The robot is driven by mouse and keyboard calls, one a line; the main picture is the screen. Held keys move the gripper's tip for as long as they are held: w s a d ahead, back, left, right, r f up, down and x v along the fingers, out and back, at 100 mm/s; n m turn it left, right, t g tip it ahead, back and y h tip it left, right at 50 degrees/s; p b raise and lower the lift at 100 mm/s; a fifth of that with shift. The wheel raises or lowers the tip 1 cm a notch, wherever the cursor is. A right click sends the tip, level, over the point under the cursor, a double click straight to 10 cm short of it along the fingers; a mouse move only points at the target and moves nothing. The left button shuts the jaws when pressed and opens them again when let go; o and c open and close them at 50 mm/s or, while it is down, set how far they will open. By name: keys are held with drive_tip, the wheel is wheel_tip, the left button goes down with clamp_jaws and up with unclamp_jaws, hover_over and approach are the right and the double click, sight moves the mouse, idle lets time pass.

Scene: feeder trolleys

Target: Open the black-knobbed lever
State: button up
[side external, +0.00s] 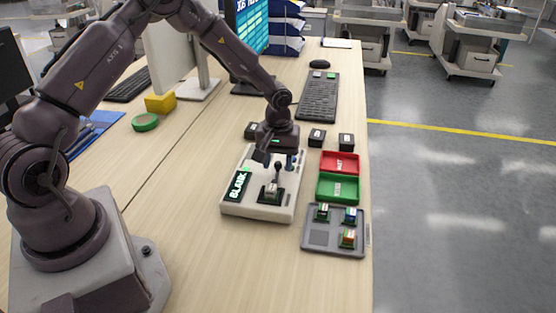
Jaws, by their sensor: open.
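A lever with a black knob (278,167) rises from a dark base on a pale control box (258,211). Its shaft leans slightly. My gripper (274,157) is open and points down just above and behind the knob, over the back part of the box. No contact between fingers and knob can be made out. A small blue-grey part (291,161) stands at the box's back right, close to the gripper, and is partly hidden. A dark display (237,186) with pale lettering lies on the left of the box, with a green patch beside it.
Right of the box are a red tray (339,163), a green tray (338,188) and a grey tray (319,238) with small coloured blocks. Small black blocks (317,137) and a keyboard (318,97) lie behind. The wooden table (220,260) is clear in front.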

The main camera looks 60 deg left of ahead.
drive_tip(key=shift+c, duration=0.2)
clamp_jaws()
drive_tip(key=m, duration=0.1)
drive_tip(key=d+m, duration=0.1)
drive_tip(key=m, duration=0.1)
drive_tip(key=shift+w+r, duration=0.1)
drive_tip(key=shift+w, duration=0.3)
drive_tip(key=m, duration=0.1)
drive_tip(key=d+m, duration=0.1)
drive_tip(key=m, duration=0.2)
drive_tip(key=shift+w+d, duration=0.15)
drive_tip(key=shift+w, duration=0.1)
drive_tip(key=m, duration=0.1)
drive_tip(key=d+m, duration=0.1)
drive_tip(key=m, duration=0.1)
drive_tip(key=shift+d, duration=0.1)
drive_tip(key=shift+s+d+m, duration=0.1)
drive_tip(key=shift+d+m, duration=0.2)
drive_tip(key=shift+m, duration=0.7)
drive_tip(key=shift+s+d+m, duration=0.1)
drive_tip(key=shift+d+m, duration=0.2)
drive_tip(key=shift+m, duration=0.7)
